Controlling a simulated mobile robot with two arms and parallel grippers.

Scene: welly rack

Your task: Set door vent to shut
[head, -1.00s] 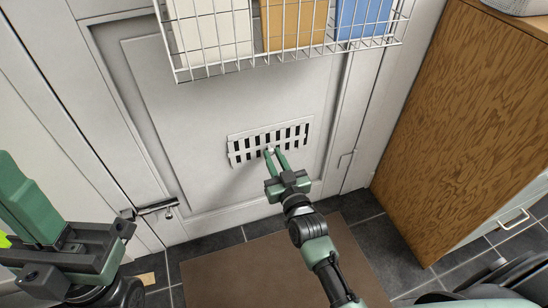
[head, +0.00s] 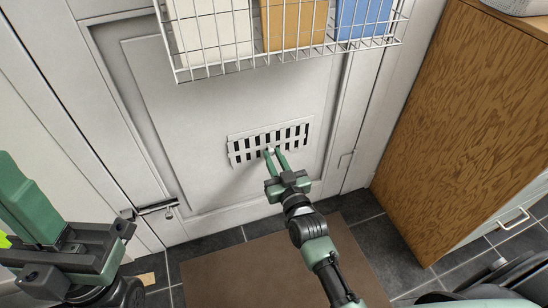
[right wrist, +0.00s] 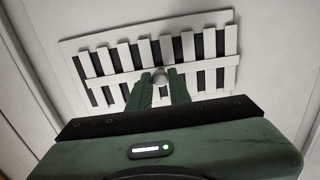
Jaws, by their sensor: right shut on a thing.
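The white door vent (head: 270,140) is set low in the white door, and its dark slots show between pale slats. My right gripper (head: 275,152) reaches up to the lower edge of the vent and is shut on its small round knob. In the right wrist view the vent (right wrist: 205,66) has dark gaps showing beside the slats. The knob (right wrist: 159,76) sits between the two green fingertips (right wrist: 160,82) there. My left gripper (head: 35,215) is at the lower left of the head view, away from the door; its fingertips are not clear.
A wire basket (head: 290,45) with cream, tan and blue items hangs on the door above the vent. A wooden cabinet (head: 480,120) stands to the right. A brown mat (head: 270,270) lies on the dark tiled floor. A bolt (head: 157,208) is at the door's lower left.

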